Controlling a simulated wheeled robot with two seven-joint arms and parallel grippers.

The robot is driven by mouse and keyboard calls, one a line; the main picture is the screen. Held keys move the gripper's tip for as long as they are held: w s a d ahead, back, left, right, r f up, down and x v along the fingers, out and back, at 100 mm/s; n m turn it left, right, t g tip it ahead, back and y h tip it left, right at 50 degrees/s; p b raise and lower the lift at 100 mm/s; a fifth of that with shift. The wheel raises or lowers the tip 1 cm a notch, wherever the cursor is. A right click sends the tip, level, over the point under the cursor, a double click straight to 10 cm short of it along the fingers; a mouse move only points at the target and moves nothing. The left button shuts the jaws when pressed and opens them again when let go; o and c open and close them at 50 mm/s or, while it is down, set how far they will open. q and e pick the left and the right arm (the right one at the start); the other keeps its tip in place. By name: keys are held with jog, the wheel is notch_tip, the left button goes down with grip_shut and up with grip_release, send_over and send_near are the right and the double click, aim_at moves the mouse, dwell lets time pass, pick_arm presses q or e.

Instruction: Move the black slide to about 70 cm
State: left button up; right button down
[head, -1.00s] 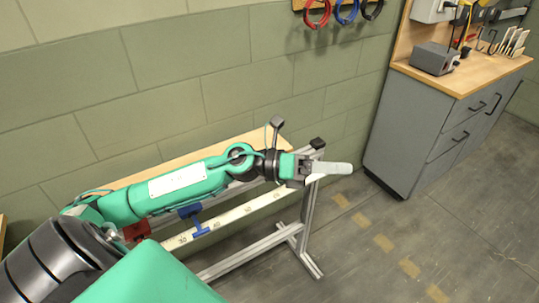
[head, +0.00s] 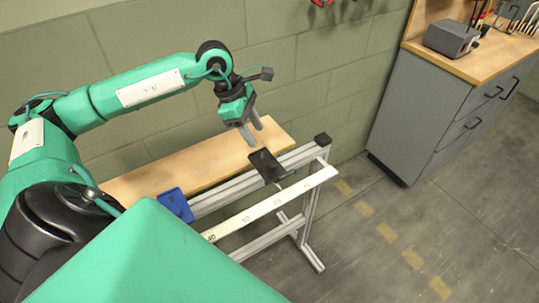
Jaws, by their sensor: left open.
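The black slide (head: 267,166) is a flat dark plate on the aluminium rail (head: 228,190), toward the rail's far right end. A white scale strip (head: 270,205) with small numbers runs along the rail's front. The slide's exact reading is too small to tell. My left gripper (head: 256,137) is open, with its fingers pointing down just above and behind the black slide. It looks empty and apart from the slide. My right gripper is not in view.
A blue slide (head: 176,205) sits farther left on the rail. A black cap (head: 322,139) marks the rail's right end. A wooden board (head: 200,163) lies behind the rail against the green wall. A grey cabinet (head: 417,115) stands right, with open floor before it.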

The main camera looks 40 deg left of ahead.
aim_at(273, 163)
pick_arm(q)
jog(key=p+x, duration=0.1)
jog(key=x, duration=1)
jog(key=shift+f, duration=0.15)
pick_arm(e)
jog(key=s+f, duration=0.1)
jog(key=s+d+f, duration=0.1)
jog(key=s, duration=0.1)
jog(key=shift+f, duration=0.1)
pick_arm(q)
grip_shut()
jog(key=shift+w+d, duration=0.1)
jog(key=shift+w, duration=0.05)
